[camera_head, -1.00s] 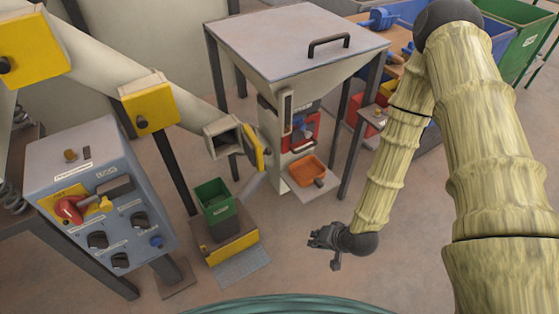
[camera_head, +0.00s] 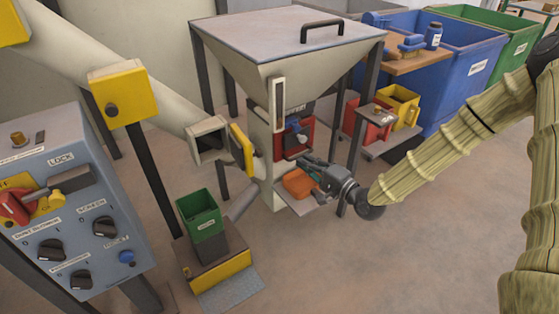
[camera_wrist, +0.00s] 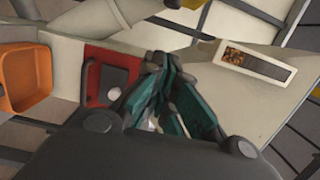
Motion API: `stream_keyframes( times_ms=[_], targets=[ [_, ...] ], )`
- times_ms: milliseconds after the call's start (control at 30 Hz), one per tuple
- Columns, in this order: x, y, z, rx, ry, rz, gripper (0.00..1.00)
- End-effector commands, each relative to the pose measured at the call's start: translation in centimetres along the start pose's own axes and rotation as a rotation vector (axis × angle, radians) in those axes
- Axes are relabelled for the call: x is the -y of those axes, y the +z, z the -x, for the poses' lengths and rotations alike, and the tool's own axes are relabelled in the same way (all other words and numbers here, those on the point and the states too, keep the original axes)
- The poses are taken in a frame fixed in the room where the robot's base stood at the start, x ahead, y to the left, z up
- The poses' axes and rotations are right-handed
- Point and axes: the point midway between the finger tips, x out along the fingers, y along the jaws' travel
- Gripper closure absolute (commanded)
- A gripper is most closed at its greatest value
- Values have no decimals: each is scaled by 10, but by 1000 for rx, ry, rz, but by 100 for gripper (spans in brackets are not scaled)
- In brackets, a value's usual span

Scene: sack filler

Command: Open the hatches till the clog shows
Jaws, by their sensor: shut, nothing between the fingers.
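The pale hopper (camera_head: 262,75) has a flat lid with a black handle (camera_head: 322,32). Its red hatch (camera_head: 308,128) sits low on the front, partly hidden in the head view. In the wrist view the red hatch (camera_wrist: 98,98) shows a grey panel, close to my fingers. The inclined pipe carries a yellow box (camera_head: 122,92). Its square end (camera_head: 208,143) is open, with a yellow flap (camera_head: 242,150) swung aside. My gripper (camera_head: 306,162) is at the hopper's front, above the orange tray; its teal fingers (camera_wrist: 172,90) are shut and empty. Contact with the hatch is unclear.
An orange tray (camera_head: 299,184) sits below the red hatch. A slot window (camera_wrist: 257,63) shows brown grains at one end. A green bin (camera_head: 200,212) stands on a yellow-fronted base (camera_head: 222,272). A control box (camera_head: 70,200) is at left. Open floor lies at front right.

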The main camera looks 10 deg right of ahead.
Motion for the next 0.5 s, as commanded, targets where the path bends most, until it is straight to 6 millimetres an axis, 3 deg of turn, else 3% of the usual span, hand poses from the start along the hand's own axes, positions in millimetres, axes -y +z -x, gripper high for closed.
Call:
stream_keyframes(
  times_ms=[167, 500],
  targets=[
    [0, 0, -15, 2, -3, 0, 100],
    [-1, 0, -70, 2, -1, 2, 100]
  ],
)
